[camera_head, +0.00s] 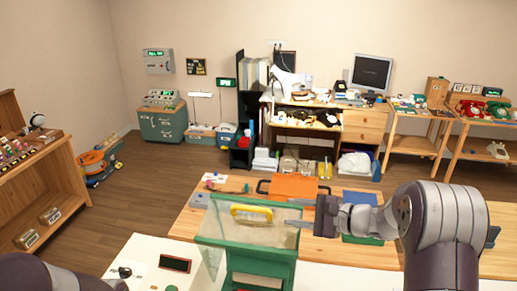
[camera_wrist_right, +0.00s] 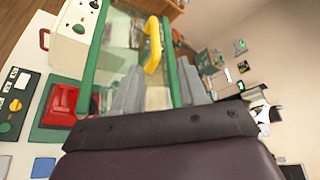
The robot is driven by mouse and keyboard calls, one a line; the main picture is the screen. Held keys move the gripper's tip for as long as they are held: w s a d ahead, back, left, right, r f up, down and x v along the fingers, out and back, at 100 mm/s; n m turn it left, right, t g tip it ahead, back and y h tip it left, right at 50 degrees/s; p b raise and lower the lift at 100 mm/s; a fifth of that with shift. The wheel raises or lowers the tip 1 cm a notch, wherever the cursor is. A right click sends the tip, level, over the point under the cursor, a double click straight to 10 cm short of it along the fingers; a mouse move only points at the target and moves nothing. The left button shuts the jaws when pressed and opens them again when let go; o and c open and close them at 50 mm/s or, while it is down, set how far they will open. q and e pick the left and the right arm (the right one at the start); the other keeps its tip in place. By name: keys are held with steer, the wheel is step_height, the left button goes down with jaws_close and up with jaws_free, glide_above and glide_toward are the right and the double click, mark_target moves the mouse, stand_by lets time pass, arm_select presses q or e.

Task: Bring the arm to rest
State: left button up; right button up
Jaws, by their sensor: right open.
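My right gripper (camera_head: 290,212) reaches in from the right, over the right side of a clear-topped box with a green frame (camera_head: 262,268). Its two grey fingers are apart, with nothing held between them. A yellow handle (camera_head: 251,212) sits on the box's clear lid, left of the fingertips. In the right wrist view, the open gripper (camera_wrist_right: 160,92) points toward the yellow handle (camera_wrist_right: 153,45), which shows beyond the fingers. A dark part of my left arm shows at the lower left of the head view; its gripper is out of view.
A wooden table (camera_head: 190,222) surrounds the box, with an orange tray (camera_head: 293,187) behind it. A white panel (camera_head: 140,262) with a dark display (camera_head: 175,263) stands to the left. Shelves and desks line the back.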

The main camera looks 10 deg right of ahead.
steer(key=w+n+t+h, duration=0.1)
steer(key=h, duration=0.1)
steer(key=w+d+n+t+h, duration=0.1)
steer(key=h, duration=0.1)
steer(key=shift+w+d+r, duration=0.1)
steer(key=shift+d+r, duration=0.05)
steer(key=s+f+n+g+h, duration=0.3)
steer(key=s+n, duration=0.1)
steer(key=s, duration=0.4)
steer(key=s+d+f+n+g+h, duration=0.1)
steer(key=s+f+n+g+h, duration=0.2)
steer(key=s, duration=0.4)
steer(key=s+f+n+g+h, duration=0.25)
steer(key=s+n, duration=0.25)
steer(key=s, duration=0.3)
steer(key=s+f+b, duration=0.1)
steer(key=f+b, duration=0.7)
steer(key=f, duration=0.1)
steer(key=s+f+n+g+b, duration=0.1)
steer(key=s+f+b, duration=0.1)
steer(key=f+b, duration=0.6)
steer(key=shift+s+a+f, duration=0.25)
steer(key=shift+a+f, duration=0.2)
steer(key=shift+f, duration=0.05)
